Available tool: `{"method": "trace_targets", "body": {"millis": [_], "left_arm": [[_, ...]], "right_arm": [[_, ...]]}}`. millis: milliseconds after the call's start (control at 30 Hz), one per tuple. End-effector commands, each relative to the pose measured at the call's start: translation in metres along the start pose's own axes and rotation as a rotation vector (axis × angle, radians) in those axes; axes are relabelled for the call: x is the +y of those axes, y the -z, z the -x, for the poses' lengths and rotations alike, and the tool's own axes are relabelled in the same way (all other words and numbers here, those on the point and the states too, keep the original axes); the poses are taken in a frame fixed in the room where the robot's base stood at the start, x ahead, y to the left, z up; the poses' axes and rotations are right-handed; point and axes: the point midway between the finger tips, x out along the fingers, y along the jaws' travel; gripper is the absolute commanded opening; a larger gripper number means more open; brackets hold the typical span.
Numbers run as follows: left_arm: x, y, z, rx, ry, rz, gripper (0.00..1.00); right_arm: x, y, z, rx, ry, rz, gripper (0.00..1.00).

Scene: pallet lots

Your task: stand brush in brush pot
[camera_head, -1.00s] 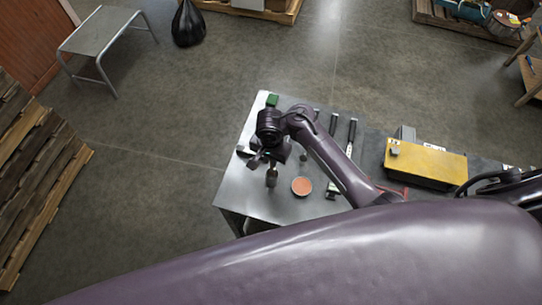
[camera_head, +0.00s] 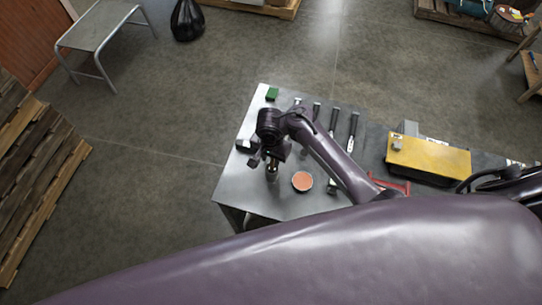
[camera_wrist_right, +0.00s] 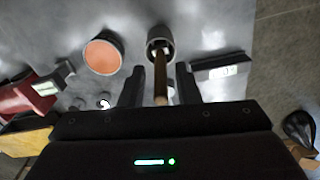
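The brush (camera_wrist_right: 161,82) has a brown handle and stands with its far end inside the mouth of the grey brush pot (camera_wrist_right: 152,41) in the right wrist view. My right gripper (camera_wrist_right: 160,88) is open around the handle, with a gap visible on both sides. In the head view the right gripper (camera_head: 268,161) is over the left part of the table, and it hides most of the brush and pot. Whether the brush touches the pot's bottom cannot be told. My left gripper is not in view.
A round container with an orange top (camera_head: 302,181) stands close to the right of the pot. Tools (camera_head: 333,120) lie behind my right arm. A yellow box (camera_head: 428,157) sits farther right, and a green block (camera_head: 272,94) at the back corner. The table's left edge is near.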

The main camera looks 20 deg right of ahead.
Motion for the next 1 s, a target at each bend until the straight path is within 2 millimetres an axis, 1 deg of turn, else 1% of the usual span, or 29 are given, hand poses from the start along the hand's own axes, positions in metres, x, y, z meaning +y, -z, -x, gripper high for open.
{"method": "trace_targets", "body": {"millis": [67, 267, 367, 467, 600, 733, 833, 1000], "left_arm": [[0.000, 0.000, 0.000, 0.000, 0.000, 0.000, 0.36], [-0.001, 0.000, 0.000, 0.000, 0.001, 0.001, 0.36], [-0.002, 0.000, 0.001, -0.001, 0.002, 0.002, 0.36], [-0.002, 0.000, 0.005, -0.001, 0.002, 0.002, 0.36], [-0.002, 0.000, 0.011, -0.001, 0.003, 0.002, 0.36], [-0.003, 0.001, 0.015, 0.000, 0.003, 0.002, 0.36], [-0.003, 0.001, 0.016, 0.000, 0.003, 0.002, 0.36], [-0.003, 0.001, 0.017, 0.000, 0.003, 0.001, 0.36]], "right_arm": [[0.000, 0.000, 0.000, 0.000, 0.000, 0.000, 0.38], [0.000, 0.000, 0.000, 0.000, 0.000, 0.000, 0.38], [-0.001, -0.001, 0.003, -0.001, 0.001, 0.000, 0.38], [-0.002, -0.001, 0.015, -0.002, 0.004, -0.001, 0.38], [-0.002, -0.002, 0.040, -0.003, 0.006, -0.002, 0.38], [-0.002, -0.001, 0.061, -0.002, 0.004, -0.001, 0.38], [-0.001, -0.001, 0.071, -0.001, 0.003, -0.001, 0.38], [0.000, 0.000, 0.078, -0.001, 0.000, -0.001, 0.38]]}}
